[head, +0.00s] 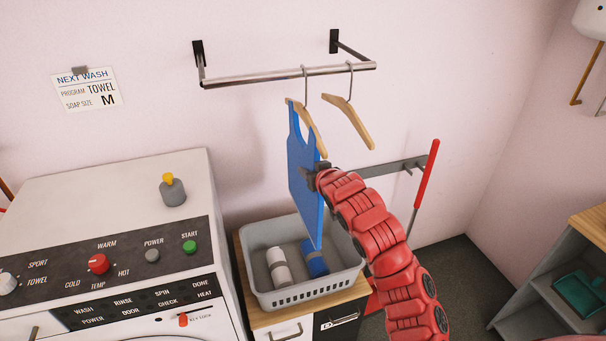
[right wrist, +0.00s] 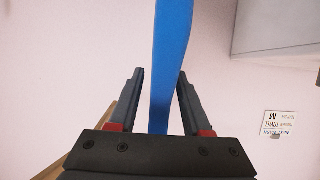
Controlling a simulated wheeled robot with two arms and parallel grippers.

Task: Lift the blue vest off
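The blue vest (head: 304,178) hangs from the left wooden hanger (head: 309,125) on the wall rail, seen nearly edge-on in the head view. Its lower end hangs over the grey basket. My right gripper (head: 316,174) is at the vest's right edge, partly hidden by its own arm. In the right wrist view the fingers of my right gripper (right wrist: 160,78) stand apart, with the blue vest (right wrist: 168,65) as a narrow strip between them. A gap shows on the left finger's side; the vest looks close to the right finger. My left gripper is not in view.
A metal rail (head: 290,75) holds a second, empty hanger (head: 349,121). Below, the grey basket (head: 314,291) holds a white roll (head: 279,268) and a blue roll (head: 315,259). A washing machine (head: 110,185) stands left. A wall rack (head: 385,172) with a red-handled tool is behind my arm.

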